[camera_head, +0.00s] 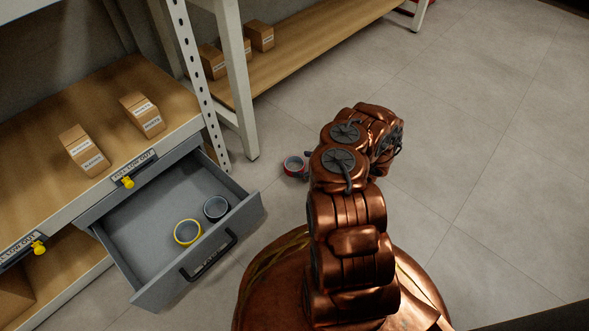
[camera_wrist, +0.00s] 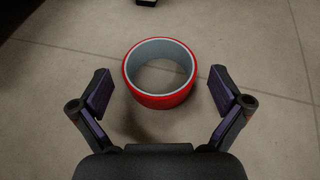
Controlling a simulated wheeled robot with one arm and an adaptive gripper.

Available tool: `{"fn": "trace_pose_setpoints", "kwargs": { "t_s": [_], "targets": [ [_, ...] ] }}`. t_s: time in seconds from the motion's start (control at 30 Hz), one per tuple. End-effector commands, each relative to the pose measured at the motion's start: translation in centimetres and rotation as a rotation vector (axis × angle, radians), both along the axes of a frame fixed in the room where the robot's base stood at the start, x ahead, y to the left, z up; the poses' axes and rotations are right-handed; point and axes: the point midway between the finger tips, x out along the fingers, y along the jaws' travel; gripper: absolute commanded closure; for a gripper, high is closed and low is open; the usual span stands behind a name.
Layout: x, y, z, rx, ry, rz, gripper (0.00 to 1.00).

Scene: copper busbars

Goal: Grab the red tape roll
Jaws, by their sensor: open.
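The red tape roll (camera_wrist: 160,98) has a red outside and a grey inner ring. In the wrist view it lies flat on the grey floor, hole facing up, just ahead of my gripper (camera_wrist: 160,90). My gripper is open, with one purple-padded finger to each side of the roll and a visible gap on both sides. Whether the fingertips are down at the roll's height I cannot tell.
An open grey drawer (camera_head: 150,240) at left holds a yellow tape roll (camera_head: 187,232) and a black one (camera_head: 215,208). Small cardboard boxes (camera_head: 84,151) stand on the wooden shelves. A white shelf post (camera_head: 240,90) rises behind the red roll. Floor to the right is clear.

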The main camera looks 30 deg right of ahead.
Motion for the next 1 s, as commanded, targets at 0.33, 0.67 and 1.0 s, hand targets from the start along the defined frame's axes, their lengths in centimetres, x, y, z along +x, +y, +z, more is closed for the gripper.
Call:
{"fn": "trace_pose_setpoints", "kwargs": {
  "t_s": [0.33,0.67,1.0],
  "targets": [
    [1.56,0.98,-0.66,0.001,-0.002,0.001,0.00],
    [1.53,0.97,-0.68,0.002,-0.001,0.002,0.30],
    [1.53,0.96,-0.69,0.001,-0.001,0.001,0.54]
  ]
}}
